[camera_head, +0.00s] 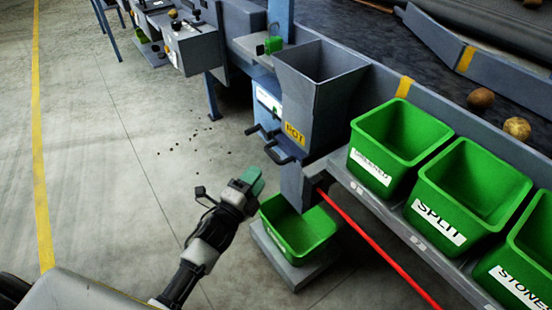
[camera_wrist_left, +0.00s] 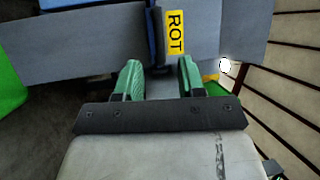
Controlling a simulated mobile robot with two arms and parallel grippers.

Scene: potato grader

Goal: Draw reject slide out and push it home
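The grey chute (camera_head: 318,85) with a yellow ROT label (camera_head: 294,134) stands in the middle of the head view. Dark bar handles (camera_head: 283,154) stick out from the machine's front at its lower left; I cannot tell for certain which belongs to the reject slide. My left gripper (camera_head: 254,180), with green fingers, is just below and left of these handles, apart from them. In the left wrist view my left gripper (camera_wrist_left: 161,80) is open, with a gap between its fingers. The ROT label (camera_wrist_left: 175,32) shows beyond them, beside a dark upright strip (camera_wrist_left: 155,50). My right gripper is not in view.
A green bin (camera_head: 302,232) sits on a low grey platform (camera_head: 295,272) beside my left gripper. Labelled green bins, including SPLIT (camera_head: 468,190), line a shelf at right. A red bar (camera_head: 375,245) runs below it. The floor at left is clear except for small dark bits.

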